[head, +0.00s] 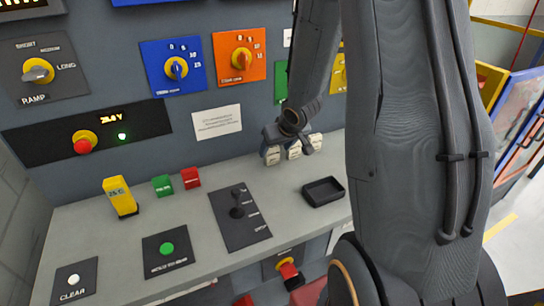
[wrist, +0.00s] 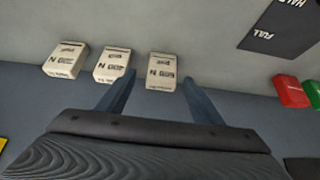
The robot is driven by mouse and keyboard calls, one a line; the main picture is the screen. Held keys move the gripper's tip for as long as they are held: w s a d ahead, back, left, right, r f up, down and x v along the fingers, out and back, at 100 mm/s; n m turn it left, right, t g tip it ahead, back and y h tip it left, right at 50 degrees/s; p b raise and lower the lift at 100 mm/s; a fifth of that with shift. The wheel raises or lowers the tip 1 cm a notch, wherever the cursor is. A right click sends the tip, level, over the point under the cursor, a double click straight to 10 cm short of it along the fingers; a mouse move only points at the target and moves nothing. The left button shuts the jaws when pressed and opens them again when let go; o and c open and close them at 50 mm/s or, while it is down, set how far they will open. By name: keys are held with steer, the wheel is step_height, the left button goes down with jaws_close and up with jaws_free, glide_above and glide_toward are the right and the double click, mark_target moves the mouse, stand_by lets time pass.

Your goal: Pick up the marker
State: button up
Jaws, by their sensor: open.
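Three small cream labelled blocks stand in a row at the back of the grey bench; which one is the marker I cannot tell. In the wrist view they are the left block (wrist: 66,59), the middle block (wrist: 112,64) and the right block (wrist: 162,71). My gripper (wrist: 159,84) is open and empty, its two blue-grey fingers apart. The right block shows between the fingertips, and the middle block is just outside the left finger. Contact cannot be told. In the head view my gripper (head: 291,143) is over the row, partly hiding the blocks (head: 293,152).
The bench (head: 180,215) carries a black tray (head: 323,191), a lever plate (head: 239,215), a yellow block (head: 120,197), a green block (head: 162,185) and a red block (head: 190,178). The control panel wall (head: 140,85) with knobs rises behind. My arm covers the right of the head view.

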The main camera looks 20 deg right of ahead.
mark_target(273, 152)
steer(key=x, duration=0.5)
steer(key=shift+a, duration=0.15)
steer(key=c, duration=1.2)
